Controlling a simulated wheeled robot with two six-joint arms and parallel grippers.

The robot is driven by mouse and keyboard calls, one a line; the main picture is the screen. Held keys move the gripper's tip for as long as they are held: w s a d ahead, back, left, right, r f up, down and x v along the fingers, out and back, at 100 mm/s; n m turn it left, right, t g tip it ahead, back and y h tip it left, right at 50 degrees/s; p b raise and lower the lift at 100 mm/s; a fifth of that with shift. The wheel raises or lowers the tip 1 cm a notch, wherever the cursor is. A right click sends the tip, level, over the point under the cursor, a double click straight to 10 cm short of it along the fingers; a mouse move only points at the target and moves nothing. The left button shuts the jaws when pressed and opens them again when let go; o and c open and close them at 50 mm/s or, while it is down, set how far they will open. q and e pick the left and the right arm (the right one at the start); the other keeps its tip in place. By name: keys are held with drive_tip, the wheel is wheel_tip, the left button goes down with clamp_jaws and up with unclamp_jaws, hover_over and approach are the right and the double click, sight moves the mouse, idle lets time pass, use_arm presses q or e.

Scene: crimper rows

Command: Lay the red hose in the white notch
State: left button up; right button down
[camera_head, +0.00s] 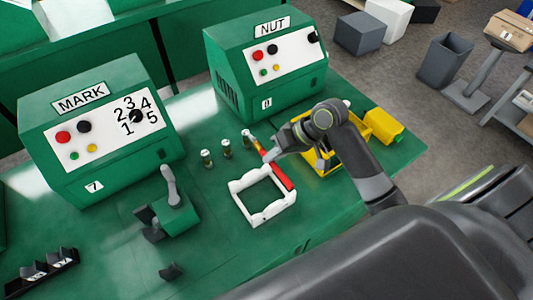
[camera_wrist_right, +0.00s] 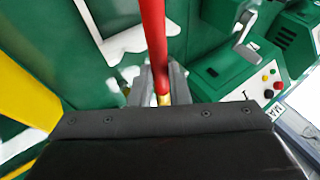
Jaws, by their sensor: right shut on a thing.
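The red hose (camera_head: 283,177) is held at its brass-ended part by my right gripper (camera_head: 268,154). It stretches toward the front right, along the right side of the white frame (camera_head: 245,206) with the notches. In the right wrist view, the hose (camera_wrist_right: 154,40) runs up and away from the closed fingers (camera_wrist_right: 158,85), its brass end between them. The white frame shows there beside and under the hose (camera_wrist_right: 125,40). I cannot tell whether the hose rests in a notch or hangs just above it. My left gripper is not in view.
Several small brass-topped fittings (camera_head: 227,149) stand behind the frame. A green lever tool (camera_head: 177,212) stands to the left. The MARK machine (camera_head: 93,125) and the NUT machine (camera_head: 265,65) line the back. The green bench front is mostly clear.

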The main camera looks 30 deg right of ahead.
drive_tip(key=shift+s+d+f+b, duration=0.1)
drive_tip(key=shift+d+f+b, duration=0.05)
drive_tip(key=shift+f+b, duration=4.55)
use_arm(q)
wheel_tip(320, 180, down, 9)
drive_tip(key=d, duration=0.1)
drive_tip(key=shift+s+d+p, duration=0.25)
drive_tip(key=shift+p, duration=0.1)
use_arm(e)
drive_tip(key=shift+f, duration=0.4)
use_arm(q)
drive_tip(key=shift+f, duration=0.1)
use_arm(e)
drive_tip(key=c, duration=1.3)
unclamp_jaws()
drive_tip(key=shift+d+r, duration=0.1)
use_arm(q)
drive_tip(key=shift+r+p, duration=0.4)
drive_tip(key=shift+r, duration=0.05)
use_arm(e)
drive_tip(key=v, duration=1.7)
